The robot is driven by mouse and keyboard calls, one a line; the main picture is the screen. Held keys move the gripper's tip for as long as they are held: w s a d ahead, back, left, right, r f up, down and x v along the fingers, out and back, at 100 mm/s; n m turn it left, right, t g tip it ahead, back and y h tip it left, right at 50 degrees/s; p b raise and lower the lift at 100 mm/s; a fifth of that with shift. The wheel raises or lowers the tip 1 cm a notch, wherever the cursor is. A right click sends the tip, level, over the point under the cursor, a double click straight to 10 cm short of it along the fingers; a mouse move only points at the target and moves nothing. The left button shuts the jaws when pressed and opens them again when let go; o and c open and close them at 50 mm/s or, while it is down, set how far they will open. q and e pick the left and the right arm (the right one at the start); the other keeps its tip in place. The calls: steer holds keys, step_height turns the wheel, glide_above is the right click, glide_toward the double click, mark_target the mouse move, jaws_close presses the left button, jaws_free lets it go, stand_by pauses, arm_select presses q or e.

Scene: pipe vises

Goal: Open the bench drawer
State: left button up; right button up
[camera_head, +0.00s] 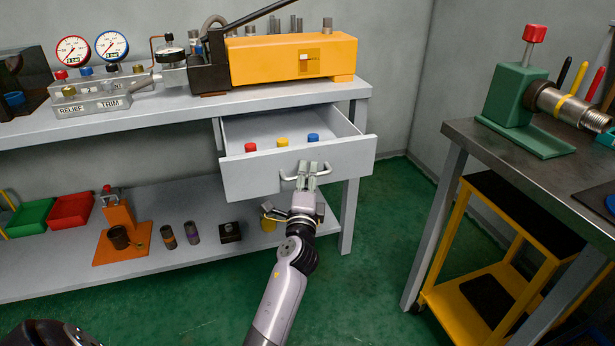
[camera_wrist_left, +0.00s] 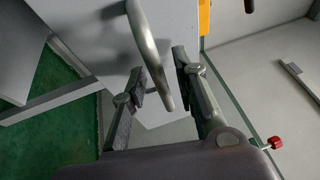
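The bench drawer (camera_head: 297,168) is pulled out from under the grey bench top, and its inside shows. Its bar handle (camera_head: 292,178) is on the front panel. My left gripper (camera_head: 307,172) is at the handle. In the left wrist view the handle (camera_wrist_left: 143,35) runs between the two fingers of the left gripper (camera_wrist_left: 160,80). The fingers are apart, one on each side of the bar, with a gap visible. My right gripper is not in view.
Red, yellow and blue capped items (camera_head: 283,142) sit in the drawer. The grey bench (camera_head: 110,122) carries gauges and a yellow machine (camera_head: 290,57). A lower shelf (camera_head: 60,265) holds bins and small parts. A steel table (camera_head: 470,135) stands right. Green floor between is clear.

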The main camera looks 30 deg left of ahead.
arm_select(q)
steer(key=v, duration=0.7)
steer(key=shift+s, duration=0.2)
steer(key=shift+d, duration=0.1)
stand_by(0.4)
